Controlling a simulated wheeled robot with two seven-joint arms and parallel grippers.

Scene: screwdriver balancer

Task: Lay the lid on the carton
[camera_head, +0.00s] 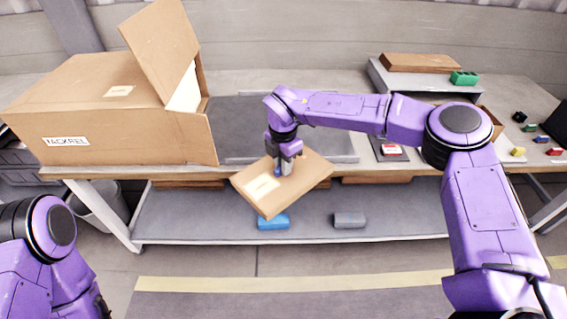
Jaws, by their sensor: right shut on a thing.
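The carton (110,140) is a large brown cardboard box at the left end of the workbench, with a "JACKREL"-like label on its front. A raised brown flap (160,45) stands up at its right side. The lid (310,172) is a flat brown cardboard panel with a pale label, held tilted in front of the bench's front edge, right of the carton and apart from it. My right gripper (285,169) is shut on the lid from above; its fingertips are partly hidden. My left arm shows at lower left, but its gripper is out of view.
A dark grey mat (240,115) covers the bench between carton and right arm. At the right are a flat brown box (420,62), a green block (464,77) and several small coloured parts. A lower shelf (190,215) holds a blue block (273,222) and a grey block (349,220).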

